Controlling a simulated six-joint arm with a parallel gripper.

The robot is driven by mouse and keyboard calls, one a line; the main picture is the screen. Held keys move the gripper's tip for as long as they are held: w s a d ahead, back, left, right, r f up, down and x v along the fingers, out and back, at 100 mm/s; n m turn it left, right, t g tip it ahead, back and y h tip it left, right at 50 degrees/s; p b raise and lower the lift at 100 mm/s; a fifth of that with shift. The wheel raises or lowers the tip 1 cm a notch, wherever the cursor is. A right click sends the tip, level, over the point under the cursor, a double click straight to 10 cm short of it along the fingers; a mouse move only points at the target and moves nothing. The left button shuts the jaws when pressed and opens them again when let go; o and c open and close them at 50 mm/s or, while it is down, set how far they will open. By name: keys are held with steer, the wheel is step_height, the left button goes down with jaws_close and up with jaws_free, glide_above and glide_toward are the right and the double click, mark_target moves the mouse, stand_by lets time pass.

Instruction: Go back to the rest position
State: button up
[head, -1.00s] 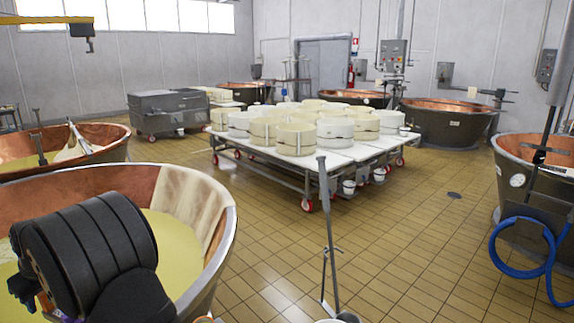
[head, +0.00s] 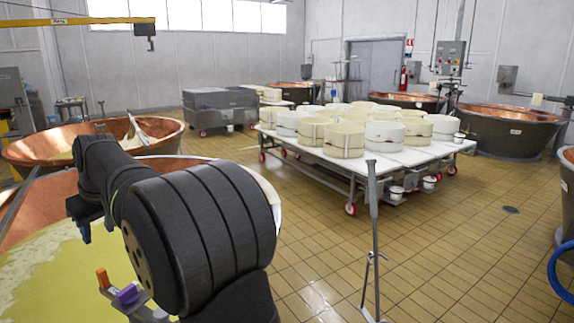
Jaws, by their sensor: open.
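My arm fills the lower left of the head view, its dark ribbed joint close to the camera. The arm reaches away and bends down at its far end, where my gripper (head: 83,232) shows small and dark with a bluish tip. It is open, and I see nothing held in it. It hangs over the near copper vat (head: 30,206), which holds a pale yellow liquid (head: 62,262). My arm hides much of this vat.
An orange piece (head: 103,278) and a purple piece (head: 127,293) sit just below my arm. A second copper vat (head: 30,147) stands behind. A wheeled table (head: 410,158) bears several white round moulds (head: 344,139). A thin metal stand (head: 373,230) rises in front.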

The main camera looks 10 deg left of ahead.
mark_target(101, 269)
steer(key=x, duration=1.7)
steer(key=shift+s+f, duration=0.1)
steer(key=shift+f, duration=0.35)
steer(key=shift+s+a+r+n+g, duration=0.15)
steer(key=shift+s+n+g, duration=0.15)
steer(key=shift+s+n, duration=0.4)
